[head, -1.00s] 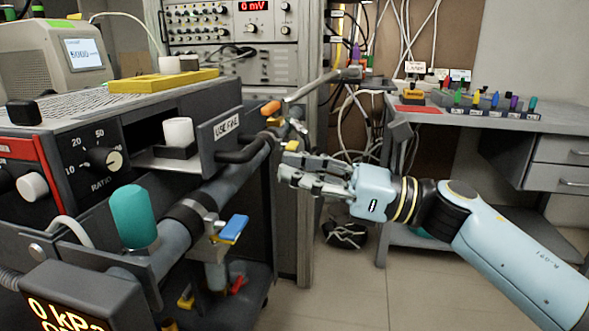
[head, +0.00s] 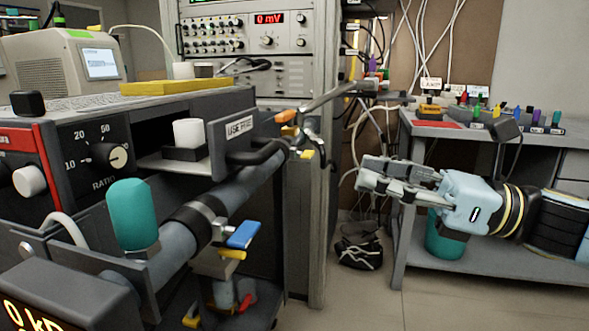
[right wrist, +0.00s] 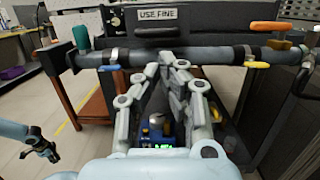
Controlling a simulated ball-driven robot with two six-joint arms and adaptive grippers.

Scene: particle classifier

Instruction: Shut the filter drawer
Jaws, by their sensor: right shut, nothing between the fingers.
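The filter drawer (head: 218,152) stands open from the dark instrument in the head view. Its front panel carries a "USE FINE" label and a black bar handle (head: 262,155). A white cup (head: 188,132) sits in a black holder on the drawer. My right gripper (head: 362,178) is shut and empty, right of the handle and clear of it. In the right wrist view its fingertips (right wrist: 172,56) meet in front of the pipe, below the label panel (right wrist: 168,18). A pale blue arm with a dark gripper, seemingly my left (right wrist: 42,148), shows at that view's left edge; its jaws are unclear.
A grey pipe (head: 165,262) with a teal cap (head: 133,215) and blue valve lever (head: 243,235) runs in front of the drawer. An orange-tipped lever (head: 286,116) is near the handle. A bench (head: 480,135) stands at right.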

